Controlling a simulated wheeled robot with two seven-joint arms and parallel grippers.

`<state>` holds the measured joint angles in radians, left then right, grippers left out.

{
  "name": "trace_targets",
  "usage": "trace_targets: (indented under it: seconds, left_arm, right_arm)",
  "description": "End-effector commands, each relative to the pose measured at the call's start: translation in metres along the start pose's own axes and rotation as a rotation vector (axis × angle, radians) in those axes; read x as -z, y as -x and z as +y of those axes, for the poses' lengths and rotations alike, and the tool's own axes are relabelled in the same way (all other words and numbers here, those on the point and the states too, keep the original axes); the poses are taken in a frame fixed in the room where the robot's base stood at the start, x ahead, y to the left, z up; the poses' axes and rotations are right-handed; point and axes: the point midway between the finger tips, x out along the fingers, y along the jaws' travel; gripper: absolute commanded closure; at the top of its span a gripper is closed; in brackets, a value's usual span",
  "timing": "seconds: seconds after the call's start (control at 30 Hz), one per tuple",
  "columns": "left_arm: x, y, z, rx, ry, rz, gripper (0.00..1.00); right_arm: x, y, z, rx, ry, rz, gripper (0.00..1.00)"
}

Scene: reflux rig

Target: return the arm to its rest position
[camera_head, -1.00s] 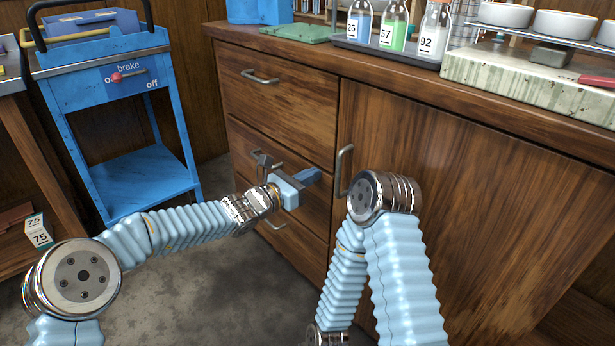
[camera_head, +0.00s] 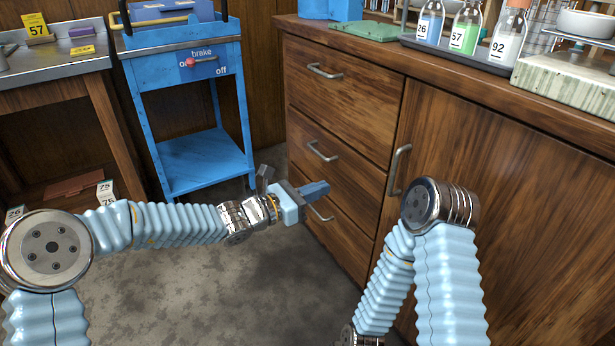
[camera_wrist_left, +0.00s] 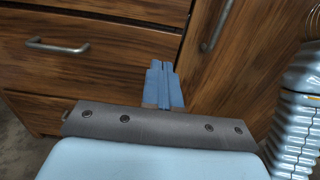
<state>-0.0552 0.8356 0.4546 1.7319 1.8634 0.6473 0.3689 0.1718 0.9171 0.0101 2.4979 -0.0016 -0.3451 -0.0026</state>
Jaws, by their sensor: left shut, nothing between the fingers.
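My left arm (camera_head: 165,224) comes in from the left, stretched out low over the floor in front of the wooden cabinet. Its left gripper (camera_head: 318,190) is shut and empty, its blue fingers together. In the head view it overlaps the lower drawers and their handles; whether it touches them I cannot tell. The left wrist view also shows the closed fingers (camera_wrist_left: 163,84), pointing at the cabinet front, with nothing between them. My right arm (camera_head: 445,270) is folded at the lower right in the head view; its gripper is out of view.
The wooden cabinet (camera_head: 345,103) has closed drawers with metal handles and a closed door (camera_head: 500,190). A blue cart (camera_head: 185,92) with a brake lever stands at the left, beside a metal-topped table (camera_head: 60,66). Bottles stand in a tray (camera_head: 455,52) on the cabinet. Grey floor is open below.

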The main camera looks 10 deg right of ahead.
Motion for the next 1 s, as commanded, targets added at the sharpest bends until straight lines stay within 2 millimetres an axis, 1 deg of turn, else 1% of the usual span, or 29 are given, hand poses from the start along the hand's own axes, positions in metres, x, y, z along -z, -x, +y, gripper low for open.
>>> trace_targets:
  seconds: [0.07, 0.17, 0.27, 0.33, 0.37, 0.4, 0.47, 0.5, 0.57, 0.6, 0.63, 0.7, 0.8, 0.9, 1.0]
  left_arm:
    - [0.001, 0.003, 0.000, 0.000, -0.001, 0.002, 1.00]
    - [0.014, 0.007, -0.005, 0.016, -0.025, 0.049, 1.00]
    - [0.053, 0.022, -0.017, 0.066, -0.104, 0.183, 1.00]
    - [0.096, 0.045, -0.030, 0.129, -0.194, 0.325, 1.00]
    - [0.116, 0.058, -0.037, 0.163, -0.241, 0.392, 1.00]
    - [0.142, 0.079, -0.046, 0.215, -0.308, 0.483, 1.00]
    - [0.180, 0.114, -0.060, 0.302, -0.418, 0.613, 1.00]
    - [0.203, 0.140, -0.069, 0.367, -0.497, 0.693, 1.00]
    - [0.232, 0.182, -0.083, 0.477, -0.623, 0.800, 1.00]
    - [0.248, 0.212, -0.093, 0.560, -0.718, 0.861, 1.00]
    - [0.258, 0.234, -0.100, 0.623, -0.792, 0.898, 1.00]
    - [0.273, 0.279, -0.115, 0.764, -0.967, 0.947, 1.00]
    - [0.281, 0.320, -0.134, 0.914, -1.180, 0.946, 1.00]
    - [0.281, 0.341, -0.149, 1.000, -1.333, 0.907, 1.00]
    - [0.280, 0.349, -0.158, 1.037, -1.419, 0.872, 1.00]
  right_arm:
    - [0.000, 0.000, 0.000, 0.000, 0.000, 0.000, 0.51]
    - [0.000, 0.004, -0.001, 0.000, 0.000, 0.000, 0.51]
    - [0.000, 0.012, -0.005, 0.000, 0.001, 0.000, 0.51]
    - [0.000, 0.021, -0.009, 0.001, 0.002, 0.000, 0.51]
    - [0.000, 0.025, -0.010, 0.001, 0.002, 0.000, 0.51]
    - [-0.001, 0.030, -0.013, 0.001, 0.003, 0.000, 0.51]
    - [-0.001, 0.038, -0.016, 0.002, 0.004, -0.001, 0.51]
    - [-0.001, 0.043, -0.019, 0.002, 0.005, -0.001, 0.51]
    - [-0.001, 0.052, -0.023, 0.002, 0.006, -0.002, 0.51]
    - [-0.002, 0.059, -0.025, 0.003, 0.007, -0.002, 0.51]
    - [-0.002, 0.064, -0.028, 0.003, 0.007, -0.003, 0.51]
    - [-0.002, 0.073, -0.032, 0.004, 0.009, -0.003, 0.51]
    - [-0.003, 0.083, -0.037, 0.004, 0.011, -0.004, 0.51]
    - [-0.003, 0.089, -0.039, 0.005, 0.012, -0.005, 0.51]
    - [-0.004, 0.091, -0.040, 0.005, 0.013, -0.005, 0.51]
